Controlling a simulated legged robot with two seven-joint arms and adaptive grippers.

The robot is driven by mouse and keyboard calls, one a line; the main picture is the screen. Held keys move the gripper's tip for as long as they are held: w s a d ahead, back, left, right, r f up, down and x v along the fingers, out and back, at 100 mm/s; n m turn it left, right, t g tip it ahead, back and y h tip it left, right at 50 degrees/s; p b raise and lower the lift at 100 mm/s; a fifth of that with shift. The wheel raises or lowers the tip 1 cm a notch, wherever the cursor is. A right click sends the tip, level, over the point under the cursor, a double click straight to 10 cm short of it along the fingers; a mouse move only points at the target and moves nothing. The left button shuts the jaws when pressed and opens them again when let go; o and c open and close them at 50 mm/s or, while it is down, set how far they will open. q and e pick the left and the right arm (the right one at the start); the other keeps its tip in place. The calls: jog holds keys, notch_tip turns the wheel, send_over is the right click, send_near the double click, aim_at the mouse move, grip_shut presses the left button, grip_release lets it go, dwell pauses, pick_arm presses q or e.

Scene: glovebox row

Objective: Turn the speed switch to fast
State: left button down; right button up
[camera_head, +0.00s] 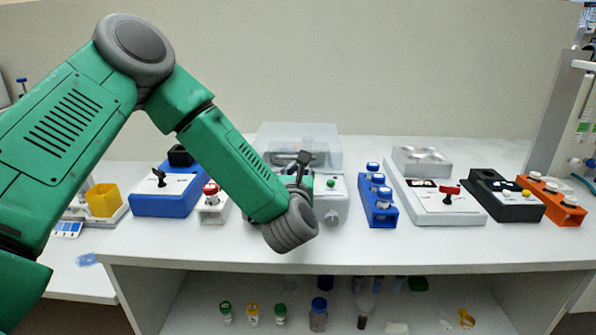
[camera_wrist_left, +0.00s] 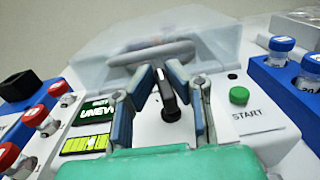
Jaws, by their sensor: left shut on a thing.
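A white machine with a clear lid (camera_head: 300,140) stands in the middle of the bench. Its front panel carries a dark switch lever (camera_wrist_left: 168,98), a green START button (camera_wrist_left: 239,95) and a green display (camera_wrist_left: 86,144). My left gripper (camera_wrist_left: 162,76) is over this panel, its two fingers closed on the dark lever from both sides. In the head view the left gripper (camera_head: 302,162) and my wrist hide the lever and most of the panel. The START button (camera_head: 331,183) shows just right of the gripper. The switch's position labels cannot be read. My right gripper is not in view.
Left of the machine are a small white rack with a red-capped vial (camera_head: 211,196) and a blue box with a black knob (camera_head: 165,196). Right of it are a blue vial rack (camera_head: 378,207), a white device with a red-handled switch (camera_head: 440,208) and a black box (camera_head: 503,202).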

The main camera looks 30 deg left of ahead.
pick_arm(q)
jog(key=shift+d+f, duration=0.2)
jog(key=shift+f, duration=0.05)
jog(key=shift+a+f, duration=0.1)
jog(key=shift+m+h+b, duration=0.4)
jog(key=shift+h, duration=0.1)
jog(key=shift+f+m+t+h+b, duration=0.1)
jog(key=shift+m+t+h+b, duration=0.45)
jog(key=shift+h, duration=0.35)
jog(key=shift+m+t+h+b, duration=0.45)
jog(key=shift+m+h+b, duration=0.55)
jog(key=shift+m+h, duration=1.4)
jog(key=shift+n+h, duration=0.4)
jog(key=shift+n, duration=0.05)
jog(key=c, duration=1.7)
grip_release()
jog(key=shift+c, duration=0.2)
jog(key=shift+o, duration=0.7)
